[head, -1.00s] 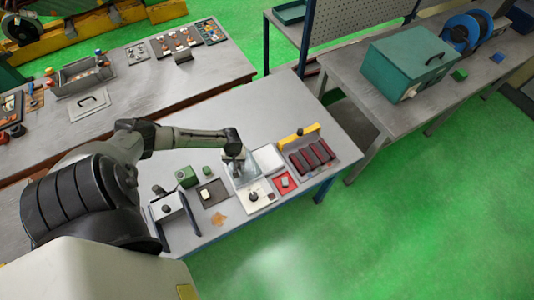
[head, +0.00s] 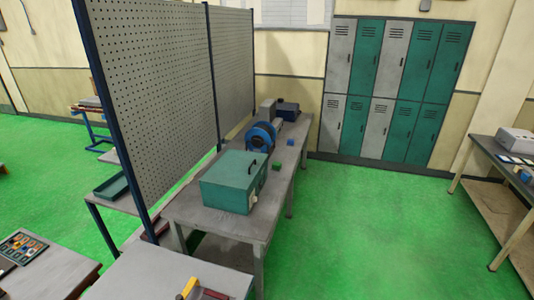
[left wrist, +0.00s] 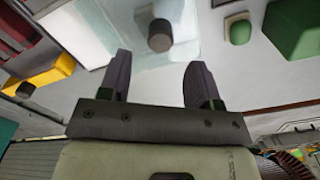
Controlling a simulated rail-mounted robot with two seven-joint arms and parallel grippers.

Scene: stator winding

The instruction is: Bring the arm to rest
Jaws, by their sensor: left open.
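My left gripper (left wrist: 157,80) shows in the left wrist view with its two dark fingers apart and nothing between them. Beyond the fingertips is a clear, glassy tray or plate (left wrist: 185,45) with a dark round knob or cylinder (left wrist: 160,36) on it. The fingers appear apart from the knob. In the head view neither arm nor gripper shows now. My right gripper is not in either view.
A green block (left wrist: 297,28) and a yellow piece (left wrist: 40,73) lie near the gripper. In the head view, a teal box (head: 232,182) and a blue spool (head: 261,136) stand on a grey bench beside a pegboard (head: 160,90). Lockers (head: 395,90) line the back wall.

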